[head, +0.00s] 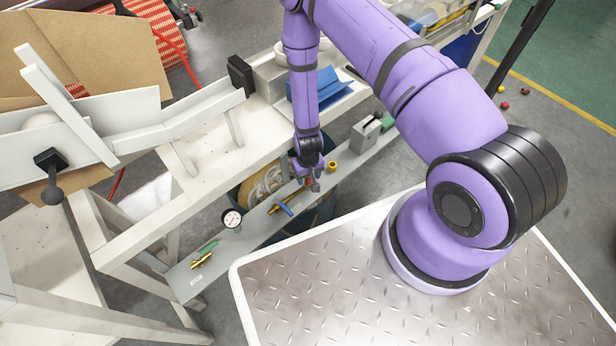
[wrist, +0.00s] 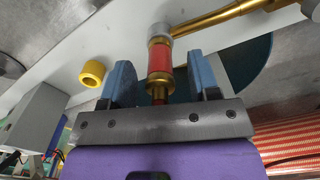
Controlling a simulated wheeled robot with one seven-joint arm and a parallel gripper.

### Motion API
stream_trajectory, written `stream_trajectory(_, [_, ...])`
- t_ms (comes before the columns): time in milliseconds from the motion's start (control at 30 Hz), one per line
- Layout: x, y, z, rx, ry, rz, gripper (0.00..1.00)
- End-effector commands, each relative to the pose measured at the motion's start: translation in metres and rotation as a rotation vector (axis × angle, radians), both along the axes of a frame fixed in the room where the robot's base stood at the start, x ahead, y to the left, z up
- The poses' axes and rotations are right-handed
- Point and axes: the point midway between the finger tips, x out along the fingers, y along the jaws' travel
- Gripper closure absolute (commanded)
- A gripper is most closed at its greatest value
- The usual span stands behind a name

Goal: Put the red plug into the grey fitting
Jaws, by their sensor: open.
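The red plug (wrist: 160,63) is a red cylinder with brass-coloured ends, seen in the wrist view. Its far end meets the grey fitting (wrist: 158,30), which joins a brass pipe (wrist: 215,16) running right. I cannot tell how deep the plug sits in the fitting. My gripper (wrist: 160,74) is open, with one blue-grey finger on each side of the plug and a visible gap on both sides. In the head view my gripper (head: 312,184) hangs low over the narrow grey plank, and it largely hides the plug and fitting there.
A yellow ring (head: 331,168) stands beside my gripper, and a grey box (head: 366,131) is farther right on the plank (head: 255,222). A blue-handled brass valve (head: 284,208), a round gauge (head: 232,218) and a green-handled brass valve (head: 204,255) lie to the left.

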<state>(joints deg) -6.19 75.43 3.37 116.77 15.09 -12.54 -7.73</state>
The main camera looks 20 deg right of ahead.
Motion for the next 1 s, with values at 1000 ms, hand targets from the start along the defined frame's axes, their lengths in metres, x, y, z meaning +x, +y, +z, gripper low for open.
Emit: stream_trajectory(1000, [0.000, 0.000, 0.096, 0.000, 0.000, 0.000, 0.44])
